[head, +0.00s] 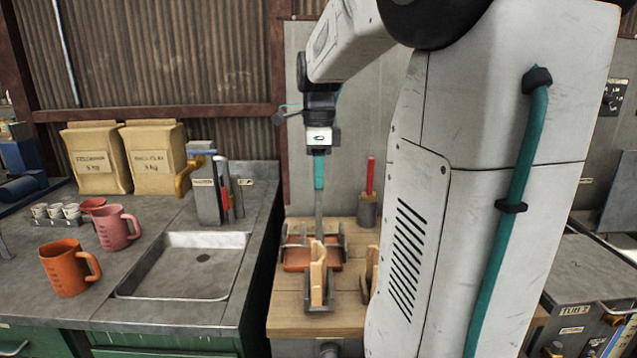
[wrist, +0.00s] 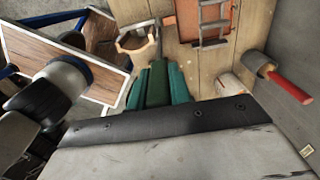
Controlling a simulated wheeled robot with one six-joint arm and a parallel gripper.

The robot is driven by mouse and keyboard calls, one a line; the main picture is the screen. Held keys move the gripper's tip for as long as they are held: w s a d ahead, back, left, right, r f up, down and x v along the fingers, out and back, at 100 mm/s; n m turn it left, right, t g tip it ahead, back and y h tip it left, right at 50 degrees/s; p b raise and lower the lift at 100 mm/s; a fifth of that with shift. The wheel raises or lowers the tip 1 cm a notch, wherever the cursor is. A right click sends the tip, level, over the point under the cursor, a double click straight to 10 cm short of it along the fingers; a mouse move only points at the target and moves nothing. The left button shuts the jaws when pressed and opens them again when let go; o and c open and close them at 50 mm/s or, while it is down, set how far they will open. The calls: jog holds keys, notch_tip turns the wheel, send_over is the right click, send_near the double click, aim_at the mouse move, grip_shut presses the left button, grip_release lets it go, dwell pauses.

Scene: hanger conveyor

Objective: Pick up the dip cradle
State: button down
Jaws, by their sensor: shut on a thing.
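The dip cradle (head: 319,212) shows in the head view as a thin grey upright bar running down from my fingers toward grey metal parts over the wooden bench top. My gripper (head: 319,174), with teal fingers, points straight down and is shut on the top of this bar. Whether the cradle touches the bench cannot be told.
Left are a sink (head: 190,265), an orange jug (head: 65,268) and a pink jug (head: 113,228).

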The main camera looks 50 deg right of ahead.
jog(key=shift+r, duration=0.65)
jog(key=s+a+r, duration=0.1)
jog(key=s, duration=1.5)
jog(key=shift+a+r, duration=0.15)
jog(key=shift+a, duration=0.2)
